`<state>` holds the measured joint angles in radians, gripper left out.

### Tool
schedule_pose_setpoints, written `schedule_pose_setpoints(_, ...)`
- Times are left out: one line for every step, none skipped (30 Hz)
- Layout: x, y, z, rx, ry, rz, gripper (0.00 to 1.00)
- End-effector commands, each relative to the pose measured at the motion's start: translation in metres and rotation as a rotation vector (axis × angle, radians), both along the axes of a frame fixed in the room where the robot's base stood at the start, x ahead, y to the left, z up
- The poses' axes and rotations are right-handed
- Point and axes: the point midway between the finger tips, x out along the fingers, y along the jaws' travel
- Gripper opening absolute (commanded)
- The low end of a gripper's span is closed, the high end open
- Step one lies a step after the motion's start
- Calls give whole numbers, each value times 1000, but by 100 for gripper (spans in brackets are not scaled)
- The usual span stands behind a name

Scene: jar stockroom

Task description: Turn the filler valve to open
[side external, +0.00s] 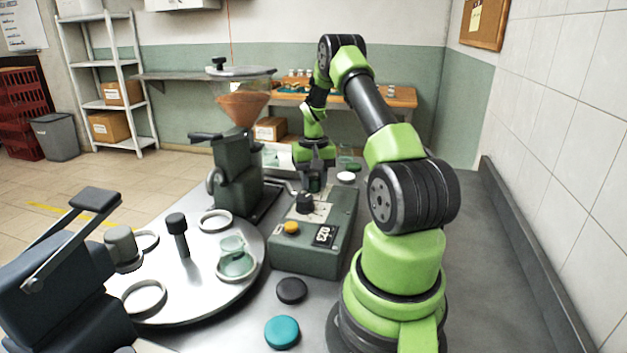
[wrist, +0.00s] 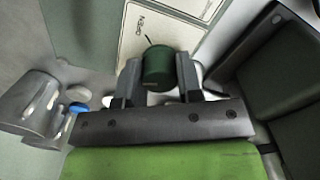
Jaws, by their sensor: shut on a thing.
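A dark green knob (wrist: 157,66), the filler valve's by its place at the plate, sits between the two fingers of my gripper (wrist: 158,82), which is shut on it. Beside it is a pale plate (wrist: 150,25) lettered OPEN, with a short dark line near the knob. In the side view my gripper (side external: 316,182) points down at the back of the green control box (side external: 305,258). A black knob (side external: 305,203) stands on the box just in front of my gripper. The knob in my grip is mostly hidden there, and its exact turn cannot be told.
A round metal turntable (side external: 200,280) at left carries a glass jar (side external: 235,262). The filler with its brown hopper (side external: 243,105) stands behind. Teal (side external: 282,332) and black (side external: 291,290) lids lie in front.

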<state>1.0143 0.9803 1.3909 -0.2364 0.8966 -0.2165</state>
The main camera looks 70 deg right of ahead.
Motion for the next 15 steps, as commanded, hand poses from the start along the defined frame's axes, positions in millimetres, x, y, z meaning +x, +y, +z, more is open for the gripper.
schedule_pose_setpoints(0, 0, 0, 2, 1, -44, 10)
schedule_pose_setpoints(0, 0, 0, 2, 1, -72, 10)
schedule_pose_setpoints(0, 0, 0, 2, 1, -111, 10)
schedule_pose_setpoints(0, 1, 0, 2, 1, -139, 10)
schedule_pose_setpoints(0, 1, 0, 3, 1, -168, 10)
schedule_pose_setpoints(0, 1, 0, 3, 1, -206, 10)
schedule_pose_setpoints(0, 1, 0, 3, 1, -235, 10)
schedule_pose_setpoints(0, 1, 0, 3, 1, -263, 10)
schedule_pose_setpoints(0, 1, 0, 3, 1, -301, 10)
schedule_pose_setpoints(0, 1, 0, 3, 1, -330, 10)
schedule_pose_setpoints(0, 1, 0, 3, 1, -358, 10)
schedule_pose_setpoints(0, 1, 0, 3, 1, -396, 10)
schedule_pose_setpoints(0, 1, 0, 3, 1, -425, 10)
schedule_pose_setpoints(0, 1, 0, 3, 1, -453, 10)
schedule_pose_setpoints(0, 1, 0, 3, 1, -491, 10)
